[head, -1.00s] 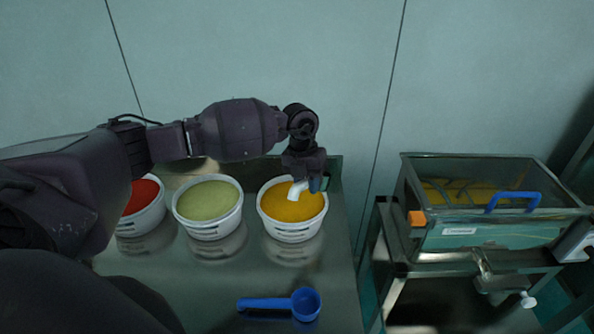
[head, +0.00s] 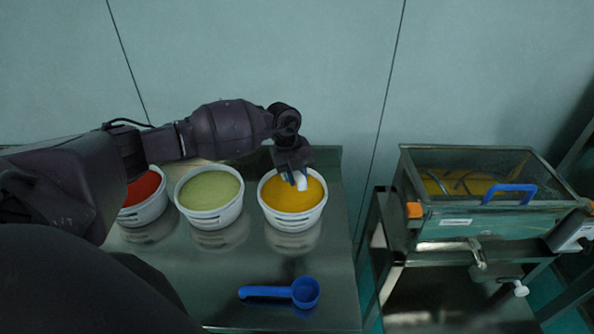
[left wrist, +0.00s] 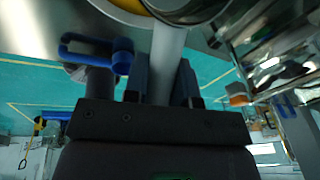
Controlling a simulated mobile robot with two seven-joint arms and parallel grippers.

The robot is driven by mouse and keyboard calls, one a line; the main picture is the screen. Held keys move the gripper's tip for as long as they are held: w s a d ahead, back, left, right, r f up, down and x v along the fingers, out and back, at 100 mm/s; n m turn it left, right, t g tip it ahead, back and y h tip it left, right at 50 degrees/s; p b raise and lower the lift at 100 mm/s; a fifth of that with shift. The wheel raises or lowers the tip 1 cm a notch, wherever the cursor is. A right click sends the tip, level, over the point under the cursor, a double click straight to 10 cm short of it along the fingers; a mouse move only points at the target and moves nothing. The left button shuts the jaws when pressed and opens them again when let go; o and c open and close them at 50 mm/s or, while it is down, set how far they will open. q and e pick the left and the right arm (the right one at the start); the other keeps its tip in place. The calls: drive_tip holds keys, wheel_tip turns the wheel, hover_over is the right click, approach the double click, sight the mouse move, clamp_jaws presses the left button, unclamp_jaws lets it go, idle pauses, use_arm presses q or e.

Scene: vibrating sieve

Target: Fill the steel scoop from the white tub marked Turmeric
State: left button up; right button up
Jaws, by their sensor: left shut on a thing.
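The white tub (head: 291,225) of orange-yellow powder stands at the right of the row of tubs; its marking is too small to read. My left gripper (head: 298,176) is over its back part, pointing down. It is shut on the handle of the steel scoop (head: 301,182), which shows as a small pale piece above the powder. In the left wrist view the grey handle (left wrist: 167,55) runs between the fingers (left wrist: 165,85) to a round steel bowl (left wrist: 190,8) at the top edge. I cannot tell whether the bowl touches the powder or holds any. My right gripper is not in view.
White tubs of green powder (head: 208,217) and red powder (head: 143,212) stand to the left. A blue scoop (head: 283,292) lies on the bare front of the steel table (head: 225,275). The sieve machine (head: 490,215) with a blue handle stands right, across a gap. A wall is behind.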

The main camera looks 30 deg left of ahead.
use_arm(q)
wheel_tip(320, 180, down, 11)
drive_tip(key=w+a+b, duration=0.2)
drive_tip(key=b, duration=0.7)
drive_tip(key=shift+w+a+b, duration=0.3)
drive_tip(key=shift+w+b, duration=0.05)
drive_tip(key=shift+w, duration=0.05)
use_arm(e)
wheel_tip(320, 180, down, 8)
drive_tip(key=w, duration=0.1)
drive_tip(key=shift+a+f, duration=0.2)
use_arm(q)
drive_tip(key=shift+r, duration=0.1)
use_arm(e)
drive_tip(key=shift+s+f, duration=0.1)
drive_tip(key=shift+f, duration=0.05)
